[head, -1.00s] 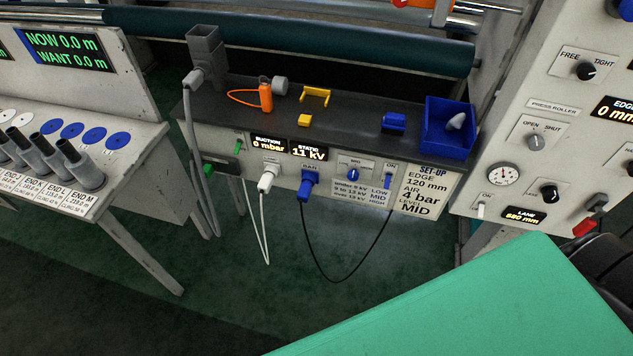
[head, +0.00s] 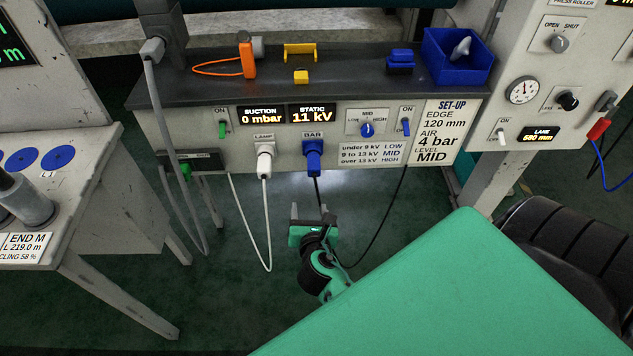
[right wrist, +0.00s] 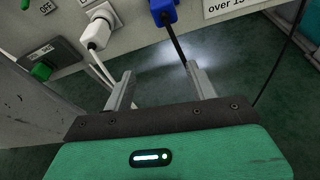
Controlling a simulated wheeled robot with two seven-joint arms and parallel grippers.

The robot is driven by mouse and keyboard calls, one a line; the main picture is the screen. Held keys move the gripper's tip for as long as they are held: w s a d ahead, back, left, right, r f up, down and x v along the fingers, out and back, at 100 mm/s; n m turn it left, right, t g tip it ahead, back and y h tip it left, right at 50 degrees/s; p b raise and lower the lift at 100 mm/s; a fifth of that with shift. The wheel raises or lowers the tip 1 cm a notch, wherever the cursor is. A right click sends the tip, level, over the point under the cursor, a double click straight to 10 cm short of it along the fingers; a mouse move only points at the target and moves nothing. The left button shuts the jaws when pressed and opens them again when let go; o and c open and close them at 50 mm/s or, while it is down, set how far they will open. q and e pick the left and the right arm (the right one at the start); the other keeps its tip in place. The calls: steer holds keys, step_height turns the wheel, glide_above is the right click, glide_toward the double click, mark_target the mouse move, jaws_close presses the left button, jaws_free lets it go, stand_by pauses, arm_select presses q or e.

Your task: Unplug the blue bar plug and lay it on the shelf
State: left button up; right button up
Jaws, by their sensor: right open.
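The blue bar plug (head: 313,158) sits in the socket under the BAR label on the front panel, its black cord hanging down. In the right wrist view the blue plug (right wrist: 163,11) is at the top edge, beyond the fingertips. My right gripper (head: 312,213) is below the plug, apart from it, open and empty. It shows in the right wrist view (right wrist: 158,76) with its fingers spread, the cord passing near the right finger. The shelf (head: 345,93) is the dark top above the panel. My left gripper is not in view.
On the shelf are an orange looped tag (head: 248,60), yellow pieces (head: 300,76), a blue block (head: 400,60) and a blue bin (head: 470,70). The white lamp plug (head: 264,160) and its cord hang left of the blue plug. Bare shelf lies between the yellow pieces and blue block.

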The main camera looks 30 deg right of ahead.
steer(key=n+h+b, duration=0.1)
steer(key=h, duration=0.1)
glide_toward(314, 170)
steer(key=shift+t, duration=0.3)
steer(key=b+x, duration=0.1)
steer(key=x, duration=1.1)
steer(key=shift+w+d, duration=0.3)
steer(key=shift+d, duration=0.05)
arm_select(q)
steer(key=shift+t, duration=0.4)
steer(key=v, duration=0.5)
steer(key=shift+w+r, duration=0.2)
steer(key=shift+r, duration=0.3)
arm_select(e)
steer(key=c, duration=1.2)
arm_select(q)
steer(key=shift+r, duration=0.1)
arm_select(e)
steer(key=shift+o, duration=0.2)
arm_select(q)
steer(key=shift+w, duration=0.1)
arm_select(e)
steer(key=shift+s+a, duration=0.15)
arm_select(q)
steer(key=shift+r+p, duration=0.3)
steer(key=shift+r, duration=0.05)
arm_select(e)
steer(key=shift+v, duration=1.35)
